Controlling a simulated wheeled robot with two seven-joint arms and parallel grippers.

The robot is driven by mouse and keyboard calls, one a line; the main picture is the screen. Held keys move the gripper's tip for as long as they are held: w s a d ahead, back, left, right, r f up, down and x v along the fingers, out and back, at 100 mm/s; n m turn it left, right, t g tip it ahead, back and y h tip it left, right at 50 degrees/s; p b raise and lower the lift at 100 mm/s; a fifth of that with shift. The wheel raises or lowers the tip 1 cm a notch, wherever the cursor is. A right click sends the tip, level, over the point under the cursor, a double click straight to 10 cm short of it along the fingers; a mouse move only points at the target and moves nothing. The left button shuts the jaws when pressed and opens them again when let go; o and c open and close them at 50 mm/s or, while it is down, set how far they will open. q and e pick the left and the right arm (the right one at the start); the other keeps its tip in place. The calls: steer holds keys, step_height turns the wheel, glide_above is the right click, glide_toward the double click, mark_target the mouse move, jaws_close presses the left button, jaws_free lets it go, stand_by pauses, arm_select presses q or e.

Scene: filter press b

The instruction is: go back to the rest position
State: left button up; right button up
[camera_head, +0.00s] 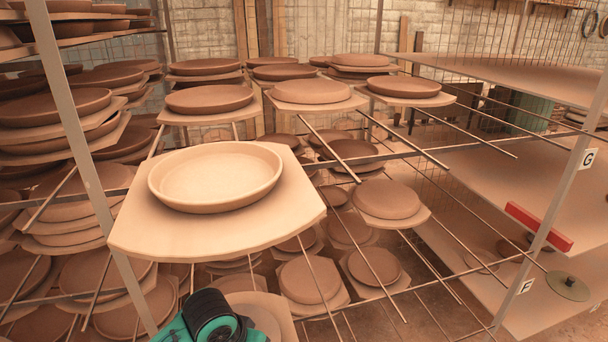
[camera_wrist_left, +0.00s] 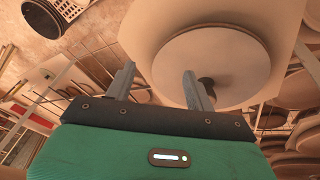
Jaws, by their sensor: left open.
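My left gripper (camera_wrist_left: 160,80) is open in the left wrist view, with its two grey fingers apart and nothing between them. Beyond the fingers is a pale round dish (camera_wrist_left: 215,62) on a board (camera_wrist_left: 145,30); the right finger overlaps the dish in the picture, and I cannot tell whether they touch. In the head view a green and black part of my arm (camera_head: 212,320) shows at the bottom edge, below the nearest board (camera_head: 160,232) with a pale dish (camera_head: 215,178) on it. The fingers are not visible there. My right gripper is in neither view.
A metal rack with thin rods (camera_head: 330,150) holds many boards with clay dishes, such as one at the middle (camera_head: 388,200). A rack post (camera_head: 92,170) stands at left. At right are wide shelves (camera_head: 490,75) with a red bar (camera_head: 538,226) and a round disc (camera_head: 568,286).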

arm_select(q)
steer(key=shift+h, duration=0.3)
steer(key=s+f, duration=0.2)
steer(key=s, duration=0.1)
steer(key=s+f, duration=0.1)
steer(key=shift+s+d, duration=0.1)
steer(key=shift+s, duration=0.2)
steer(key=s+a+f+n+y, duration=0.1)
steer(key=s+a+f, duration=0.1)
steer(key=s+a, duration=0.25)
steer(key=s+a+f+t+y, duration=0.1)
steer(key=s+a+f, duration=0.1)
steer(key=s+a, duration=0.3)
steer(key=s+a+f+n+y, duration=0.1)
steer(key=s+a+f, duration=0.15)
steer(key=s, duration=0.35)
step_height(320, 180, down, 31)
steer(key=s+g, duration=0.1)
steer(key=s+a+f, duration=0.2)
steer(key=s+f, duration=0.7)
steer(key=s+a+f+g, duration=0.1)
steer(key=s+f, duration=0.8)
steer(key=s, duration=0.1)
steer(key=shift+a+f+m+g, duration=0.3)
steer(key=shift+a+f+m, duration=0.05)
steer(key=shift+m, duration=0.05)
